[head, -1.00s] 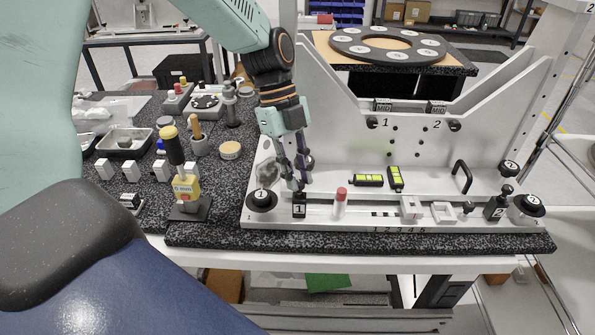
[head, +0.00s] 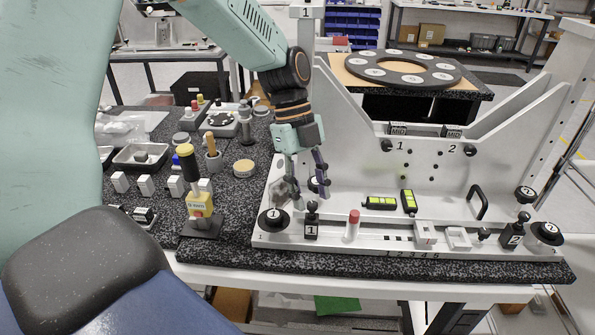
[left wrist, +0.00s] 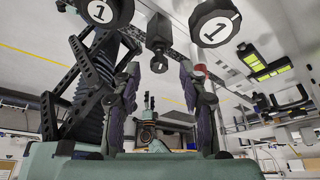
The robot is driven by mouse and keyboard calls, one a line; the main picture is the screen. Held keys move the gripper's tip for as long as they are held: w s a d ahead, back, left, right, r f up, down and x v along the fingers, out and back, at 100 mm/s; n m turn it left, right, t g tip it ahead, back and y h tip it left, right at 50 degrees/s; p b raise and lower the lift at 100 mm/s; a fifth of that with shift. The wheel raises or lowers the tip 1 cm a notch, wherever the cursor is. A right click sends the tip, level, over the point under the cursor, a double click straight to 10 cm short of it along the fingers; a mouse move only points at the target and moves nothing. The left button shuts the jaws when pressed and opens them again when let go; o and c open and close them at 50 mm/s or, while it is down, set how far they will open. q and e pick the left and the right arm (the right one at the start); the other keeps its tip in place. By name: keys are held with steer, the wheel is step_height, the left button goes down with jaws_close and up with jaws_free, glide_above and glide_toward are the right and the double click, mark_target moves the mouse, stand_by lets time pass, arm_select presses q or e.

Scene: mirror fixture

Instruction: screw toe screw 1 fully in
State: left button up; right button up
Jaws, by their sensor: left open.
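Toe screw 1 is a small black knob (head: 312,207) standing upright on a black block labelled 1 (head: 311,230), at the left front of the grey fixture (head: 380,243). My left gripper (head: 311,199) is open just above and behind the block, with its fingers spread to either side of the screw's knob. In the left wrist view the screw (left wrist: 158,62) shows between the two open fingers (left wrist: 158,85), with a visible gap on each side. I cannot tell how deep its thread sits. My right gripper is not in view.
A round black knob labelled 1 (head: 273,219) sits close left of the block, and a red-topped white pin (head: 353,225) stands close right. A yellow-bodied tool (head: 198,202) stands on the mat at left.

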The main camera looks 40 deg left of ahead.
arm_select(q)
steer(key=w+a+r, duration=0.2)
steer(key=a, duration=0.4)
steer(key=w+a+r, duration=0.2)
steer(key=a, duration=0.5)
steer(key=shift+w, duration=0.4)
steer(key=shift+d+r, duration=0.1)
steer(key=shift+r, duration=0.05)
